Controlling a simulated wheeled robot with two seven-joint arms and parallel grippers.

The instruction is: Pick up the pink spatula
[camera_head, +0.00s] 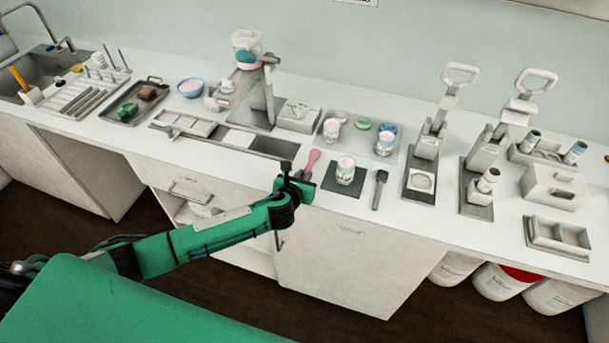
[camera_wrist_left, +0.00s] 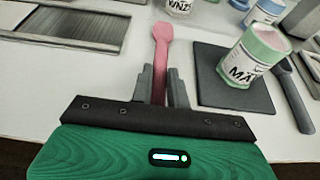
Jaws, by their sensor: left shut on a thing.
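The pink spatula (camera_head: 312,158) lies on the white counter, left of a dark mat. In the left wrist view the spatula (camera_wrist_left: 161,50) points away from me, its lower end between the two grey fingers. My left gripper (camera_head: 296,181) is at the counter's front edge and is shut on the near end of the spatula; in the left wrist view its fingers (camera_wrist_left: 161,88) stand on either side of it. Whether the spatula is lifted cannot be told. My right gripper is not in view.
A dark mat (camera_head: 328,185) with a green-rimmed jar (camera_head: 345,172) lies just right of the spatula. A dark grey spatula (camera_head: 380,186) lies beyond it. A recessed metal tray (camera_head: 262,144) is to the left. Presses (camera_head: 428,148) stand further right.

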